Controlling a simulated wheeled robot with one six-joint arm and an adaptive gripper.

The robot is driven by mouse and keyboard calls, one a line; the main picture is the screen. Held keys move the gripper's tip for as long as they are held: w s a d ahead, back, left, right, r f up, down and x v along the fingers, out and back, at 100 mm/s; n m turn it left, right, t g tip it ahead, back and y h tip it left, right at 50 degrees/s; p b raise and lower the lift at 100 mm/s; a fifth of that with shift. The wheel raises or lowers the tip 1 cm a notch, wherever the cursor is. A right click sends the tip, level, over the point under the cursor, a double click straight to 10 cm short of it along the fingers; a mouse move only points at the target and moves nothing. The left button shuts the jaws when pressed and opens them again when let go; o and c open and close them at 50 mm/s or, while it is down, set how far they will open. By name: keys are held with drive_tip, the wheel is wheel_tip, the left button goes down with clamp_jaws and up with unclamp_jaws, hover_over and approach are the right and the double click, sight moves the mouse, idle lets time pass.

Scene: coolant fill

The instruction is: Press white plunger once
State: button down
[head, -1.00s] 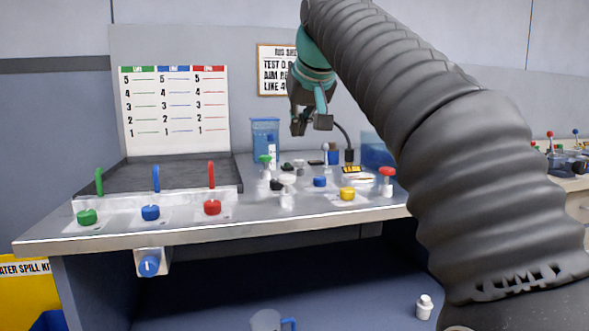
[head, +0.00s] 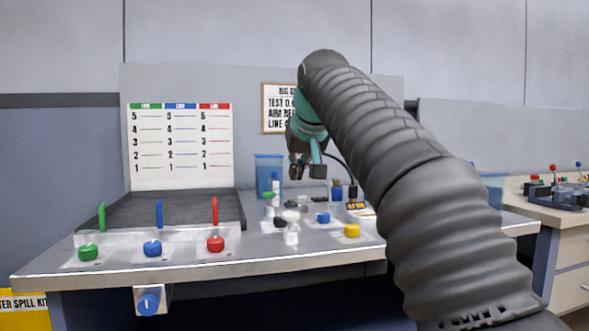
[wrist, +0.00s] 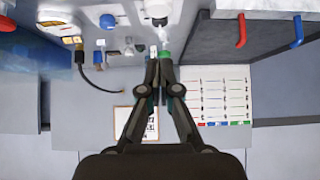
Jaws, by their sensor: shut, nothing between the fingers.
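The white plunger (head: 291,215) has a pale round cap on a whitish body and stands upright on the bench, in the group right of the red knob. A pale round cap (wrist: 158,10) at the top edge of the wrist view looks like the same plunger. My gripper (head: 307,172) hangs above the back of the bench, behind and above the plunger, apart from it. In the wrist view my gripper (wrist: 160,62) has its fingers together and holds nothing. Its tips overlap a green-capped part (wrist: 166,57) in the picture; I cannot tell the gap.
A green-capped part (head: 269,195), a blue knob (head: 323,217) and a yellow knob (head: 352,230) stand close around the plunger. A blue clear container (head: 268,170) is behind. Green, blue and red levers (head: 214,211) stand left. A dark cable curves near my gripper.

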sight(293, 215)
drive_tip(key=w+f, duration=0.1)
drive_tip(key=f, duration=0.1)
drive_tip(key=w+f+b, duration=0.1)
drive_tip(key=f, duration=0.1)
drive_tip(key=w+a+f+b, duration=0.1)
drive_tip(key=f, duration=0.2)
drive_tip(key=shift+w+f, duration=0.1)
drive_tip(key=shift+w, duration=0.3)
drive_tip(key=shift+f+b, duration=0.4)
drive_tip(key=shift+f, duration=0.05)
drive_tip(key=shift+f+b, duration=0.85)
drive_tip(key=shift+f, duration=0.65)
